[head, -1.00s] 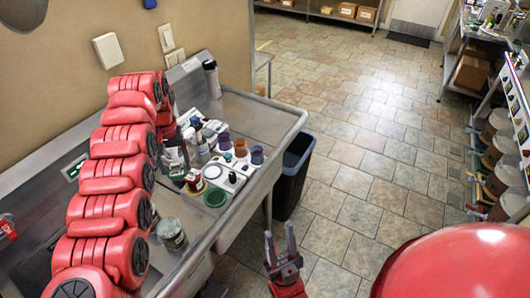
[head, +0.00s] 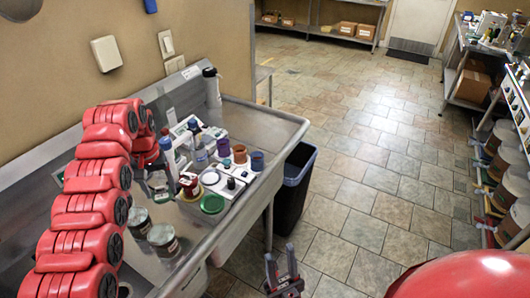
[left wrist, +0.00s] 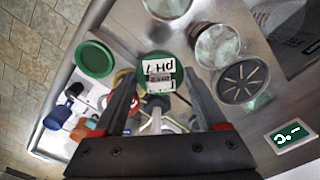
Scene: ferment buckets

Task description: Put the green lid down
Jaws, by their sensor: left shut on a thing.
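My left gripper (head: 158,182) is over the sink counter, left of the cluster of bottles. In the left wrist view its fingers (left wrist: 160,74) are closed on a round green lid (left wrist: 177,76); a white label reading "pH 7" shows over its middle. How far it is above the counter I cannot tell. A second green lid (head: 212,203) lies flat near the counter's front edge; it also shows in the left wrist view (left wrist: 95,58). My right gripper (head: 283,268) is open and empty, low in front of the counter.
Two glass jars, one (head: 162,239) nearer and one (head: 139,221) behind it, stand on the metal counter (head: 262,122). Several bottles and coloured cups (head: 257,160) crowd its middle. A dark bin (head: 292,190) stands beside the counter.

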